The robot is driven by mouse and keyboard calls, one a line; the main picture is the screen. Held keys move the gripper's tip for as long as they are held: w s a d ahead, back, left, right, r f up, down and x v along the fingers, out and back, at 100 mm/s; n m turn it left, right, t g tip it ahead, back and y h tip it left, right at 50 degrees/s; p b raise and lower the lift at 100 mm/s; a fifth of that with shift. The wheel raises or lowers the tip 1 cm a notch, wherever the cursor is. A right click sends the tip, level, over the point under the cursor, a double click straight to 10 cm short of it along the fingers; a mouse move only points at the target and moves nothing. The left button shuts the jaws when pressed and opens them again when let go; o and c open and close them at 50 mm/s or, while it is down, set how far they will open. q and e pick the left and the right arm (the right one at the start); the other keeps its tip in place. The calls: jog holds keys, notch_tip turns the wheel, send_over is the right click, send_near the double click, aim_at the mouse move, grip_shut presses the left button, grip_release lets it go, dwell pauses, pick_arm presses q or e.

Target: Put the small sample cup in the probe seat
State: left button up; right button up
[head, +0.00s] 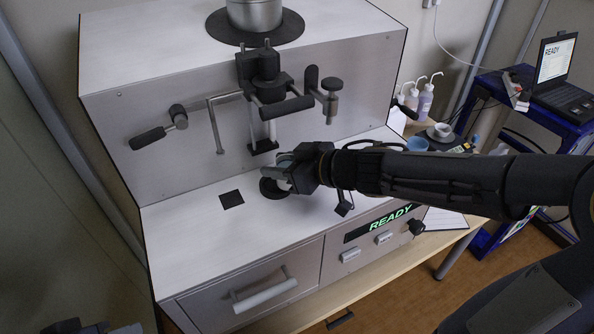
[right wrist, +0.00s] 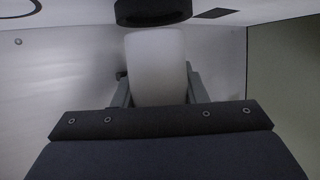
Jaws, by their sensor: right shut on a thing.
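My right gripper (head: 281,178) is low over the analyser's white deck, shut on a pale, smooth-sided cup. In the right wrist view the small sample cup (right wrist: 156,68) sits between the grey fingers. A round black ring (head: 270,189), which looks like the probe seat, is on the deck right at the fingertips. The ring (right wrist: 153,12) also shows at the far end of the cup in the right wrist view. I cannot tell whether the cup touches it or is inside it. Part of what looks like my left gripper (head: 82,328) shows at the bottom left; its fingers are unclear.
A black square (head: 231,199) lies flat on the deck left of the ring. Levers and a clamp post (head: 266,85) project from the panel behind. A drawer (head: 258,285) and READY display (head: 382,222) are on the front. Bottles (head: 425,98) and a blue cart (head: 567,103) stand at the right.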

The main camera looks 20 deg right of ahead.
jog(key=shift+w+a+f+b, duration=1)
jog(key=shift+w+f+b, duration=0.1)
jog(key=shift+f+b, duration=0.1)
jog(key=shift+w+a, duration=0.1)
jog(key=shift+r, duration=0.1)
jog(key=shift+f, duration=0.2)
jog(key=o, duration=1)
jog(key=shift+r, duration=0.1)
